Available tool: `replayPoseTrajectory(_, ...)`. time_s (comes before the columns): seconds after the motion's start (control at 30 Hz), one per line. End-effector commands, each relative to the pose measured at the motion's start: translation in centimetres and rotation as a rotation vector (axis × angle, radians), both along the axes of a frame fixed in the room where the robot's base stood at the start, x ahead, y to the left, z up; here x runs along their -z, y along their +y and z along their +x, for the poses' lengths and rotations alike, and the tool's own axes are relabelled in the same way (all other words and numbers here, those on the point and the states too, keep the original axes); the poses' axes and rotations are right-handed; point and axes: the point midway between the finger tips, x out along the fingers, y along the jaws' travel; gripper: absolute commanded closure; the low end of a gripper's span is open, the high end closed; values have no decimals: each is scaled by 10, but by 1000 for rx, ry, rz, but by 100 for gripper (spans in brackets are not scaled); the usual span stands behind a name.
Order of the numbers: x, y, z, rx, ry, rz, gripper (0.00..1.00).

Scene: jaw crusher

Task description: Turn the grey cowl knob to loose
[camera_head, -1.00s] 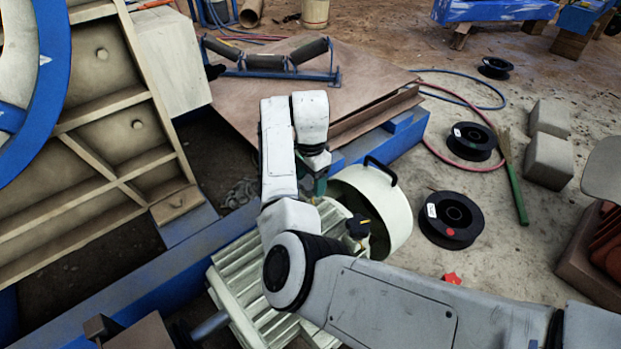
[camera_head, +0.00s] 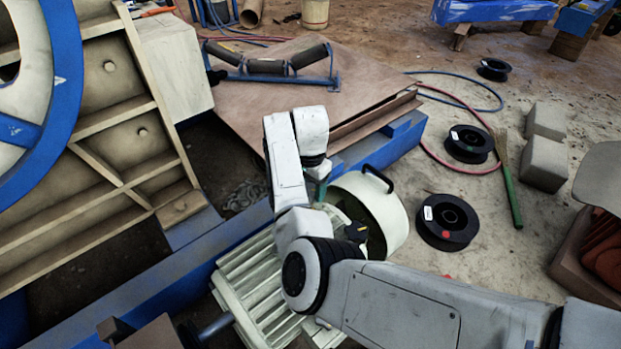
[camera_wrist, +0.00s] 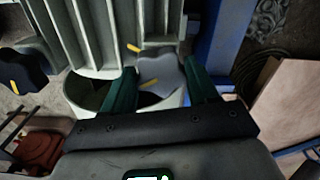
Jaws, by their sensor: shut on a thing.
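The grey cowl knob (camera_wrist: 160,68) is a lobed knob with yellow marks, on the end of the pale ribbed motor in the wrist view. My gripper (camera_wrist: 160,82) has its green fingers on either side of it and is shut on it. In the head view my gripper (camera_head: 321,190) is mostly hidden behind my wrist and arm, and the grey knob cannot be made out there. The round pale cowl (camera_head: 393,225) stands beside it, with a black handle on top.
A second, dark knob with a yellow mark (camera_wrist: 25,78) sits left in the wrist view; it also shows in the head view (camera_head: 357,229). The ribbed motor (camera_head: 258,280) lies under my arm. A blue beam (camera_head: 130,290) runs alongside. Black spools (camera_head: 447,222) lie right.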

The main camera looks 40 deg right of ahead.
Motion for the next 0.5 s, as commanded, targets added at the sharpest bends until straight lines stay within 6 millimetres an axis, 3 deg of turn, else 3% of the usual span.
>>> replayPoseTrajectory(0.03, -7, -1, -2, -41, 6, 0, 72)
replayPoseTrajectory(0.5, -3, -1, -2, -417, 5, 0, 72)
